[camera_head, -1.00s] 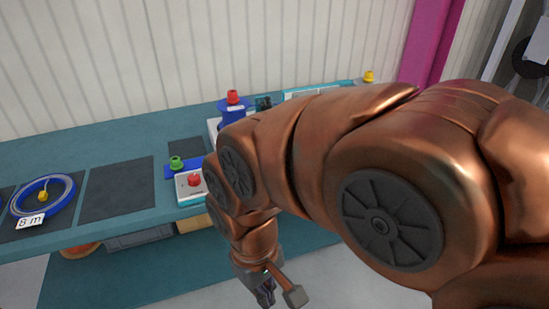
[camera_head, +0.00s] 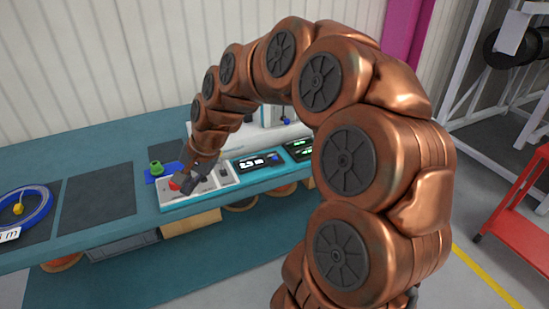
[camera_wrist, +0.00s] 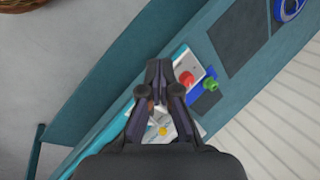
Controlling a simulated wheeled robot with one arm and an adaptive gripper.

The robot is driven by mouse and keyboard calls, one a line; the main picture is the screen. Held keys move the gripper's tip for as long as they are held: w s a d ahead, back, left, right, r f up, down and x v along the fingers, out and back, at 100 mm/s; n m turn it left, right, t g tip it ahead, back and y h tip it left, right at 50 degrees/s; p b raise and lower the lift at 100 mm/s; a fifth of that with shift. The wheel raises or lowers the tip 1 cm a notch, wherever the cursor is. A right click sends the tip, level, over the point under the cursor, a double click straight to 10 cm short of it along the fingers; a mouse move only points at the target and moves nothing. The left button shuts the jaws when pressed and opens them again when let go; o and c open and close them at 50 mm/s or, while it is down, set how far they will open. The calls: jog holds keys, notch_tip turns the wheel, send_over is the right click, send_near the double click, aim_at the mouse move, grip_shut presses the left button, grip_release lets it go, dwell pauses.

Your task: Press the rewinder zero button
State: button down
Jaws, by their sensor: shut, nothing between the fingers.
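The rewinder's white control panel (camera_head: 222,180) sits at the bench's front edge, with a red button (camera_head: 174,184) at its left end. The red button also shows in the wrist view (camera_wrist: 187,79), just right of my fingertips. A yellow knob (camera_wrist: 163,131) shows lower in the wrist view, between my finger links. I cannot read which control is the zero button. My gripper (camera_wrist: 158,66) is shut and empty, pointing down over the panel. In the head view my gripper (camera_head: 184,182) overlaps the red button; whether it touches anything is unclear.
A green knob (camera_head: 155,168) on a blue base stands behind the red button. Lit displays (camera_head: 258,162) are to the right. A blue cable reel (camera_head: 28,208) lies at left beside a bare dark mat (camera_head: 97,194). A red cart (camera_head: 520,205) stands right.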

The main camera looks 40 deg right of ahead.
jog(key=w+d+m+t, duration=0.2)
jog(key=w+d+m, duration=0.2)
jog(key=w+d, duration=0.3)
jog(key=m+t+h, duration=0.3)
jog(key=m+h, duration=0.2)
jog(key=m, duration=0.8)
send_over(276, 158)
notch_tip(276, 158, down, 6)
jog(key=shift+w+r, duration=0.1)
notch_tip(276, 158, down, 7)
jog(key=b, duration=0.4)
jog(key=shift+a+b, duration=0.1)
jog(key=shift+b, duration=0.25)
jog(key=shift+f, duration=0.95)
jog(key=shift+f, duration=0.15)
jog(key=shift+f, duration=0.25)
